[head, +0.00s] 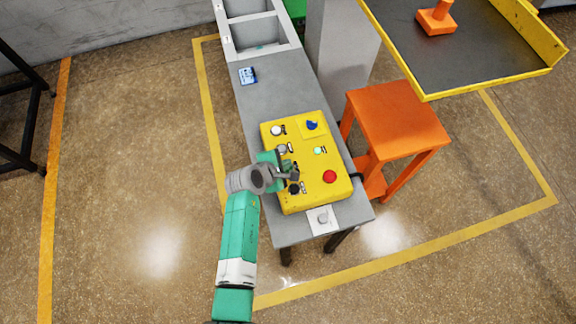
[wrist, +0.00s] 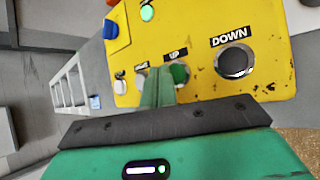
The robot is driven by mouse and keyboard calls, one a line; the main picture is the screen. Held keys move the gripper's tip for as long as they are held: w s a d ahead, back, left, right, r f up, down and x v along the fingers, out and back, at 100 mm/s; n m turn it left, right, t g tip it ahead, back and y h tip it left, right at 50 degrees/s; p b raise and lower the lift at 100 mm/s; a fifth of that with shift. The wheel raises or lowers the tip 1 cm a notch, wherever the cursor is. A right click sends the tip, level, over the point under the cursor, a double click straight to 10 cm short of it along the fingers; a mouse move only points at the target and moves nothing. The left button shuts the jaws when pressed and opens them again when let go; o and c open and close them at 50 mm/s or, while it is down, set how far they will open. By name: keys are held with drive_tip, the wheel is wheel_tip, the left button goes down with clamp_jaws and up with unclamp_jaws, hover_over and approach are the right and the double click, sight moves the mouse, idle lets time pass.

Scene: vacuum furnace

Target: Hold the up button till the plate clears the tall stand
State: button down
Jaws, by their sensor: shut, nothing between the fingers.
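The yellow control box (head: 305,185) sits on a grey bench. My gripper (wrist: 160,80) is shut and empty, its fingertips at the green UP button (wrist: 180,74); whether they press it I cannot tell. In the head view my gripper (head: 285,172) covers that part of the box. The black DOWN button (wrist: 233,63) is right of UP in the wrist view. A dark plate with a yellow rim (head: 492,90) is at the upper right, with an orange piece (head: 437,20) on it. An orange stool-like stand (head: 398,118) is below the plate's near corner; their height gap is unclear.
The box also carries a red button (head: 330,177), a blue knob (head: 312,125) and a lit green lamp (head: 320,150). A blue-and-white card (head: 248,75) lies on the bench. A grey column (head: 340,45) stands behind.

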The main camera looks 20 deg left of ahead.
drive_tip(key=shift+r+p, duration=2.45)
drive_tip(key=shift+r, duration=0.15)
drive_tip(key=shift+f, duration=0.1)
drive_tip(key=w+d+r+m+t+y+p, duration=0.1)
drive_tip(key=w+d+r+m+t, duration=0.2)
drive_tip(key=r, duration=1)
drive_tip(key=w+d+r+m+t+p, duration=0.15)
drive_tip(key=r+m, duration=0.45)
drive_tip(key=r, duration=0.7)
drive_tip(key=w+d+r+m+t+y+p, duration=0.1)
drive_tip(key=w+d+r+m+t, duration=0.2)
drive_tip(key=r, duration=0.9)
drive_tip(key=s+d+r+m+t, duration=0.1)
drive_tip(key=s+d+r+m, duration=0.1)
drive_tip(key=r, duration=0.5)
drive_tip(key=s+d+r+m+t, duration=0.1)
drive_tip(key=d+r+m, duration=0.15)
drive_tip(key=r, duration=0.45)
drive_tip(key=s+d+r+m+t+p, duration=0.1)
drive_tip(key=s+d+r+m+t, duration=0.1)
drive_tip(key=s+r, duration=0.7)
drive_tip(key=s+d+r+m+t+p, duration=0.1)
drive_tip(key=s+d+r+m+t, duration=0.2)
drive_tip(key=s+r, duration=0.6)
wheel_tip(320, 180, up, 5)
drive_tip(key=shift+s+r+m+t+y+p, duration=0.15)
drive_tip(key=shift+s+m+t+y+p, duration=0.25)
drive_tip(key=shift+m+t, duration=0.65)
